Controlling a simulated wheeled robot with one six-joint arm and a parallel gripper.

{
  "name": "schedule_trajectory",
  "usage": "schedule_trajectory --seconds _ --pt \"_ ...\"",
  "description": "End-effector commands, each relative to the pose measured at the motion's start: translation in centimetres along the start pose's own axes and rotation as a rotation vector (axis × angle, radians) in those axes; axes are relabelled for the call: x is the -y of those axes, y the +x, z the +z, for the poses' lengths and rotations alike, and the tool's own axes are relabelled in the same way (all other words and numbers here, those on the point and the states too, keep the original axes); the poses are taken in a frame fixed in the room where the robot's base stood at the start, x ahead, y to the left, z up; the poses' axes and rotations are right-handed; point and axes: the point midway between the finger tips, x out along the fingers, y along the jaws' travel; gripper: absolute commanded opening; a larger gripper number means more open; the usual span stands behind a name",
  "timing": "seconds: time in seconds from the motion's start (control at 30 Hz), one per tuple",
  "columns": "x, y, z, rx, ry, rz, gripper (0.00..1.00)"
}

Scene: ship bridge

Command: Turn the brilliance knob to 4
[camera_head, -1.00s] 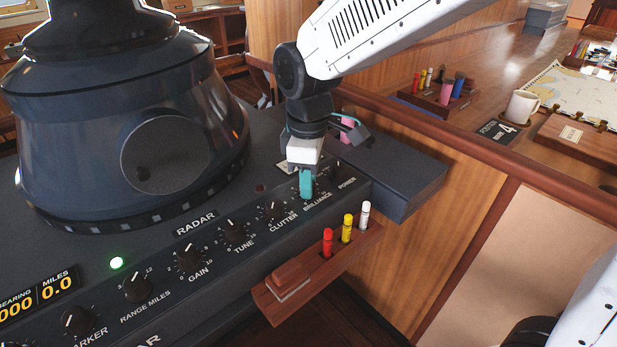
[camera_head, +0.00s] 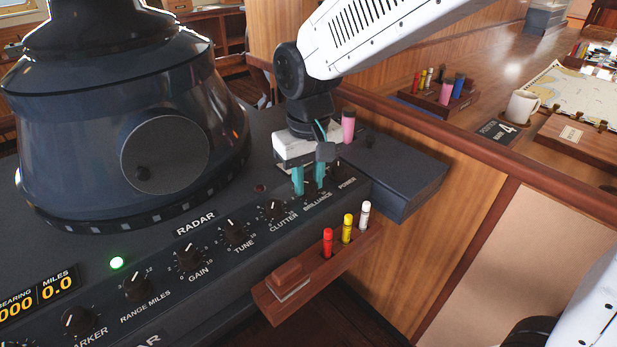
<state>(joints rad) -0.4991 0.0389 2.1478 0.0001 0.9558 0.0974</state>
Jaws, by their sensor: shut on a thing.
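The brilliance knob sits on the sloped front panel of the radar console, just above its BRILLIANCE label (camera_head: 317,200). My gripper (camera_head: 308,184) reaches down onto it from above, with its two teal fingers on either side of the knob. The gripper is shut on the knob. The fingers cover the knob, so its pointer and most of its scale are hidden and I cannot read its setting.
The clutter knob (camera_head: 273,208) is close on the left and the power knob (camera_head: 336,170) close on the right. A wooden pen holder (camera_head: 290,290) with red, yellow and white markers stands out below the panel. A pink object (camera_head: 348,128) stands behind the gripper.

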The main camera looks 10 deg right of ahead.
Motion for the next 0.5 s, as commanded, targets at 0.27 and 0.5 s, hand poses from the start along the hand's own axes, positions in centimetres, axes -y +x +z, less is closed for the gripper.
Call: schedule_trajectory --seconds 0.27,0.5 --pt "-0.01 -0.12 -0.12 -0.004 0.099 0.000 0.04" --pt "-0.02 -0.13 -0.13 -0.005 0.123 0.000 0.04"
